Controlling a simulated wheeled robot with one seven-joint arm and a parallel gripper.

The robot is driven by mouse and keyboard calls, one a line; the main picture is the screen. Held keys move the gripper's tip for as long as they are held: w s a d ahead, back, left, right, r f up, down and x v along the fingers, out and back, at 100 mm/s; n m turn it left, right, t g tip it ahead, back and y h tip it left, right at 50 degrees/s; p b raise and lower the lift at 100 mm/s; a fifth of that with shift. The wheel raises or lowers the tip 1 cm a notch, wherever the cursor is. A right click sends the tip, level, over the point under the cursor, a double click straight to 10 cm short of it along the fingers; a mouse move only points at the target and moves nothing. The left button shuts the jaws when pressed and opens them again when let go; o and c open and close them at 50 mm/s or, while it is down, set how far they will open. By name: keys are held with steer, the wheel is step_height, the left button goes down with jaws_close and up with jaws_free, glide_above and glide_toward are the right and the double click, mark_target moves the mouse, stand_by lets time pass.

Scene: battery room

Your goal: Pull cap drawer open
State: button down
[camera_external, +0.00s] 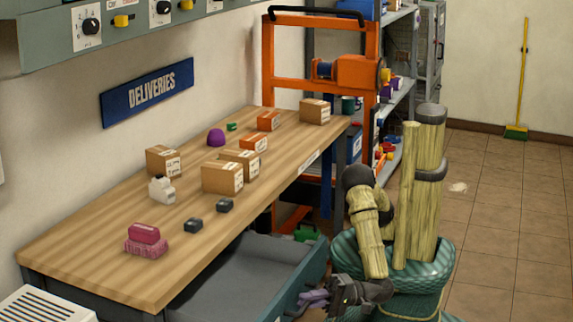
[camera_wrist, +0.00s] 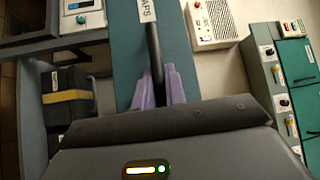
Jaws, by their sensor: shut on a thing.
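The cap drawer (camera_external: 245,276) is under the wooden bench and stands pulled out, with its grey inside showing. No contents show in the visible part. Its teal front (camera_external: 305,280) faces my arm; in the wrist view the teal front (camera_wrist: 118,62) carries a white label (camera_wrist: 147,10) ending in "APS". My gripper (camera_external: 315,298) is at the drawer front, its purple fingers (camera_wrist: 163,88) shut on the dark bar handle (camera_wrist: 153,42), one on each side. My wrist hides the handle's near end.
The wooden bench (camera_external: 90,252) above the drawer holds several cartons, a white bottle (camera_external: 161,190), dark small blocks and a pink stack (camera_external: 145,240). An orange frame (camera_external: 270,65) and shelves stand behind. The tiled floor (camera_external: 500,240) at right is mostly clear.

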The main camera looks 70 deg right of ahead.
steer(key=shift+s+f, duration=0.1)
steer(key=shift+s, duration=1.2)
steer(key=c, duration=1.5)
jaws_free()
steer(key=shift+o, duration=0.2)
steer(key=p+v, duration=0.2)
steer(key=v, duration=1.5)
steer(key=shift+s+d, duration=0.1)
steer(key=shift+s, duration=0.05)
